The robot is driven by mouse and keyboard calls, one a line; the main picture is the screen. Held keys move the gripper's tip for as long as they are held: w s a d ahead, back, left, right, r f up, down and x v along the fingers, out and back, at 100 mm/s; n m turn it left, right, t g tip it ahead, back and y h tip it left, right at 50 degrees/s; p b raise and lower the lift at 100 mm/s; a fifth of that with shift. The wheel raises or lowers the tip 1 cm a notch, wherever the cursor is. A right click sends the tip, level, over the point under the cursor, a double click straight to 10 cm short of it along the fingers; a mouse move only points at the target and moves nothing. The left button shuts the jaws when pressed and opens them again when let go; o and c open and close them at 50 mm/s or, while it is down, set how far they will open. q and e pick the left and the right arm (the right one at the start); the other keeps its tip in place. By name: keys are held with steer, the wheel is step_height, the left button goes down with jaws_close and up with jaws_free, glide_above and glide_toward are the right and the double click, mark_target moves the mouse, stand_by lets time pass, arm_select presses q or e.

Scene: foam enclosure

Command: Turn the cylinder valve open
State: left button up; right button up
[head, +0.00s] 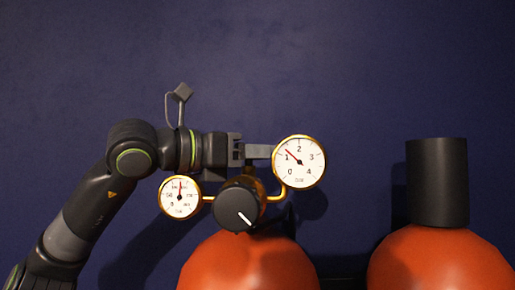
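The cylinder valve has a round black knob (235,212) with a white line on its face slanting down to the right. It sits on top of an orange cylinder (248,265) at the lower middle of the head view. My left gripper (261,151) points right just above the knob, apart from it in the picture. Its fingers reach to the edge of the larger gauge, and their tips look partly hidden there. I cannot tell the gap between them. My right gripper is not in view.
A larger gauge (299,163) stands right of the knob, its needle near 1. A smaller gauge (179,197) stands left, under my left arm. Brass pipes join them to the valve. A second orange cylinder (440,265) with a black cap (437,183) stands right. The dark blue wall is behind.

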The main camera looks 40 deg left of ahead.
arm_select(q)
steer(key=o, duration=1)
steer(key=shift+c, duration=0.2)
steer(key=shift+r, duration=0.15)
step_height(320, 180, up, 9)
steer(key=p, duration=0.7)
steer(key=shift+f, duration=0.2)
steer(key=shift+r, duration=0.55)
